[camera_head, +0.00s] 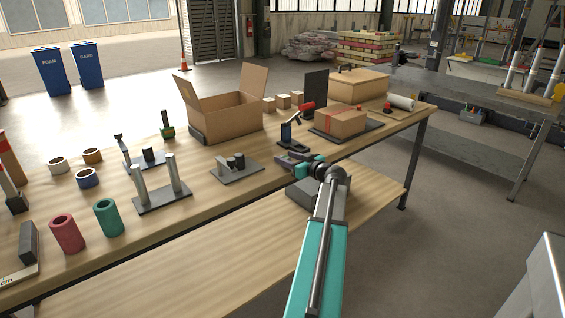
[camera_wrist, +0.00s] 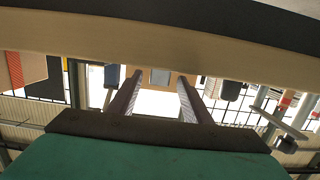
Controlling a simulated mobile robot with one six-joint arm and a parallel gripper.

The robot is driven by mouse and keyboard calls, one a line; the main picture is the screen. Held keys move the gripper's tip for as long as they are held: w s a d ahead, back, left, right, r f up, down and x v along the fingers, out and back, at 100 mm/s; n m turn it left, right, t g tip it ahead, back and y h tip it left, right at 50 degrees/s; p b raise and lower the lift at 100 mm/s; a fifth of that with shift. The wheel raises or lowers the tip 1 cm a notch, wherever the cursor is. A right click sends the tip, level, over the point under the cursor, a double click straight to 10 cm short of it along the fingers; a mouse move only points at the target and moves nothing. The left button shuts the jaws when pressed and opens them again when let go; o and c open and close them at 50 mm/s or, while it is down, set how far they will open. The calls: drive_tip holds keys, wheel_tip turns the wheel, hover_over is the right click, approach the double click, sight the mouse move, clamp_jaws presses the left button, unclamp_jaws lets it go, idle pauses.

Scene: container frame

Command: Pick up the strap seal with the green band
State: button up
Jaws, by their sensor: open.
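My gripper (camera_head: 287,158) is over the front edge of the bench near its right part. In the wrist view its two fingers (camera_wrist: 158,97) stand apart with nothing between them. A small dark upright piece with a green band (camera_head: 167,131) stands on the bench left of the open carton. It may be the strap seal, but it is too small to be sure. It is far to the left of my gripper and apart from it. I cannot pick it out in the wrist view.
The wooden bench (camera_head: 215,205) carries an open carton (camera_head: 232,118), a plate with two metal posts (camera_head: 160,196), a plate with dark blocks (camera_head: 237,172), a red-handled tool (camera_head: 292,130) and a taped box (camera_head: 340,122). Red (camera_head: 67,233) and green (camera_head: 107,218) rolls stand at front left.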

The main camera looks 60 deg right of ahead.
clamp_jaws()
drive_tip(key=shift+r, duration=0.2)
drive_tip(key=shift+r, duration=1.2)
drive_tip(key=s+a+r+b, duration=0.1)
drive_tip(key=s+a+b, duration=0.3)
drive_tip(key=s+a, duration=0.5)
drive_tip(key=shift+s+a+r, duration=0.2)
drive_tip(key=shift+a+r, duration=0.1)
drive_tip(key=shift+a, duration=0.35)
